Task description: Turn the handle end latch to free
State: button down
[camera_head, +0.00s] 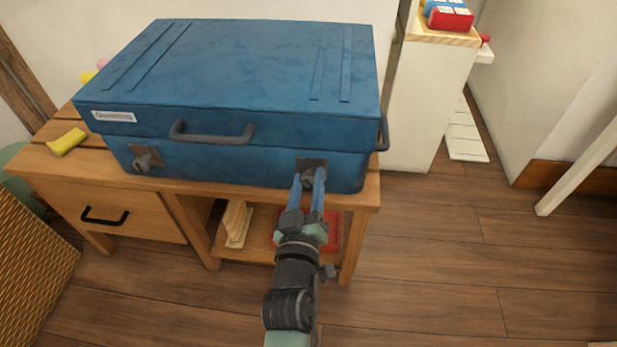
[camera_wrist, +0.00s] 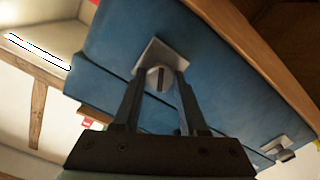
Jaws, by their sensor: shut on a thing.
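A blue case (camera_head: 230,75) lies shut on a wooden bench, with a dark handle (camera_head: 212,135) on its front and another (camera_head: 384,133) at its right end. The right front latch (camera_head: 311,162) has a square plate and round knob. My gripper (camera_head: 309,178) reaches it from the front and is shut on the knob. In the wrist view the fingers stand on both sides of the slotted latch knob (camera_wrist: 160,80), the slot running roughly along the fingers. The left front latch (camera_head: 145,157) is untouched; it also shows in the wrist view (camera_wrist: 282,149).
The wooden bench (camera_head: 115,205) has a drawer at left and an open shelf with a pale wooden item (camera_head: 237,222) and a red thing below the case. A yellow block (camera_head: 67,141) lies left of the case. The floor at right is clear.

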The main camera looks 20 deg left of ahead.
jog(key=n+p, duration=0.1)
jog(key=n, duration=0.5)
jog(key=shift+n, duration=0.3)
jog(key=n, duration=0.5)
jog(key=shift+f+p, duration=0.2)
jog(key=shift+p, duration=0.2)
jog(key=shift+n, duration=0.4)
jog(key=shift+c, duration=2.4)
grip_release()
jog(key=shift+a, duration=0.1)
jog(key=shift+s, duration=0.1)
jog(key=v, duration=1.2)
jog(key=shift+s+b, duration=0.35)
jog(key=shift+s, duration=0.05)
jog(key=shift+r, duration=0.15)
